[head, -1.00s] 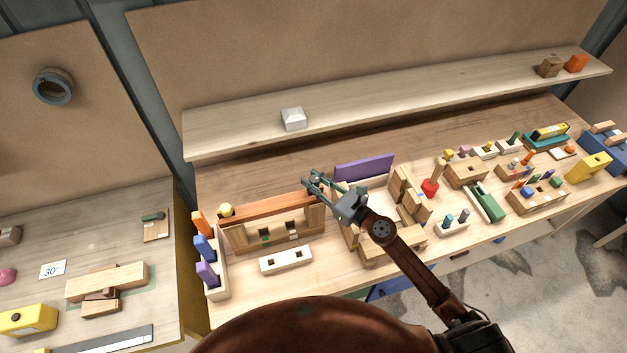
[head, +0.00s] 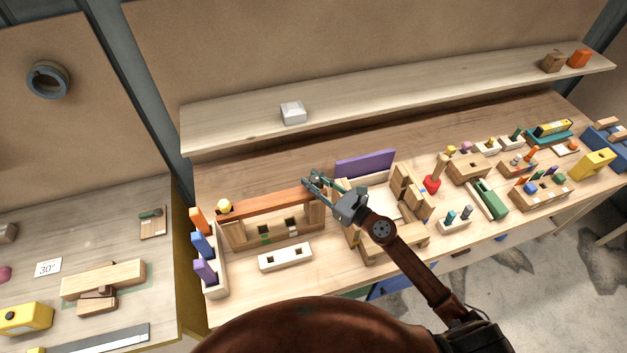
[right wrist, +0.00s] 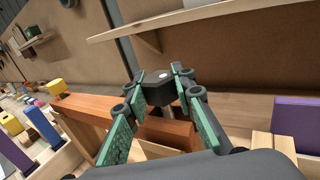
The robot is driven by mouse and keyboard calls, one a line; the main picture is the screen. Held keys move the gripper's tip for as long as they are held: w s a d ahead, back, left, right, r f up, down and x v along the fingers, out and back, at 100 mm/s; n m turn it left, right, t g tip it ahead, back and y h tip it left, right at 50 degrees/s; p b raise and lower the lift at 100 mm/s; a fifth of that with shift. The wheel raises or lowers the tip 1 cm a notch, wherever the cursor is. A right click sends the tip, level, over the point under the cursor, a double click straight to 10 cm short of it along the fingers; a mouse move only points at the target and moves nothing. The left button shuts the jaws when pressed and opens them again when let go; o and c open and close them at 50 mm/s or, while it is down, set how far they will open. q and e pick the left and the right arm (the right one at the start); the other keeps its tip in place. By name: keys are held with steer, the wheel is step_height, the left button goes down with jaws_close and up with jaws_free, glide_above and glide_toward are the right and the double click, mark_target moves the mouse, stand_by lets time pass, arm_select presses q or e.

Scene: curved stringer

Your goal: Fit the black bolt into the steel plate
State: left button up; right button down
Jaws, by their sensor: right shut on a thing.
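My right gripper (head: 313,184) is at the right end of a reddish-brown beam (head: 262,204) lying across a wooden frame. In the right wrist view, its green-padded fingers (right wrist: 160,108) are shut on the black bolt (right wrist: 158,88), a dark faceted head with a small white mark on top. The bolt is just above or at the end of the beam (right wrist: 90,112); I cannot tell whether they touch. The bolt's lower part is mostly hidden by the fingers and beam. I cannot make out a steel plate in either view. My left gripper is not in view.
A yellow knob (head: 224,206) sits at the beam's left end. A pale block with two holes (head: 285,257) lies in front. A purple board (head: 365,163) stands behind right, beside wooden blocks (head: 410,190). A shelf (head: 390,95) runs above the bench. The bench behind the beam is fairly clear.

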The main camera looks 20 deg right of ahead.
steer(key=shift+f+b, duration=0.3)
steer(key=shift+f, duration=0.05)
steer(key=c, duration=1.5)
jaws_free()
steer(key=shift+c, duration=0.2)
steer(key=shift+s, duration=0.1)
steer(key=v, duration=1.2)
